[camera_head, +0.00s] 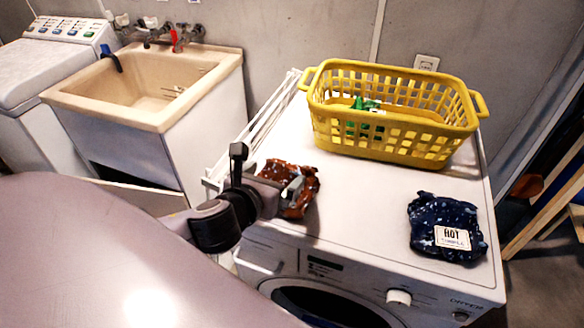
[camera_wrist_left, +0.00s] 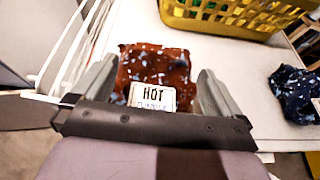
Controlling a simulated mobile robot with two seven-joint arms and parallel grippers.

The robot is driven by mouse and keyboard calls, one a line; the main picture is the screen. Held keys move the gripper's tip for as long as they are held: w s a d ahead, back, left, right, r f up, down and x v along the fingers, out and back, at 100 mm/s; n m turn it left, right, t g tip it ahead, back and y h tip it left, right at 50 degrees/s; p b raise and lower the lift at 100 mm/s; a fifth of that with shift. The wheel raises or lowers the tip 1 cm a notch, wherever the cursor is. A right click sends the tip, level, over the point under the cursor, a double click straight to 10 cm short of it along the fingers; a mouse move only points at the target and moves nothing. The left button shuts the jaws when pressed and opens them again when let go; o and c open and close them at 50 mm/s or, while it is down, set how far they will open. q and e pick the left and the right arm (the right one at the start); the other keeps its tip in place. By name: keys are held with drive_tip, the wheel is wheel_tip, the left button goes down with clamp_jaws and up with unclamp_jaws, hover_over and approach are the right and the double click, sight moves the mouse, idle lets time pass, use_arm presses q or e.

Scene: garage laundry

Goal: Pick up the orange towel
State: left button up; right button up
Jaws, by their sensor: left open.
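In the left wrist view, the towel (camera_wrist_left: 155,62) shows a white label reading HOT. My left gripper (camera_head: 288,190) is open at the towel, covering part of it in the head view. In the left wrist view its two fingers (camera_wrist_left: 157,80) are apart, one on each side of the towel. I cannot tell whether they touch it. My right gripper is in neither view.
A dark blue speckled cloth (camera_head: 440,212) lies at the right. A white rack (camera_head: 262,125) runs along the left edge, beside a beige sink (camera_head: 75,95).

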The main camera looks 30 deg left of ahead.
sight(283, 167)
use_arm(q)
drive_tip(key=shift+x, duration=1.45)
drive_tip(key=shift+r+x, duration=0.15)
drive_tip(key=shift+x, duration=1)
drive_tip(key=shift+r+x, duration=0.15)
drive_tip(key=shift+x, duration=0.95)
drive_tip(key=shift+a, duration=0.1)
drive_tip(key=c, duration=1.5)
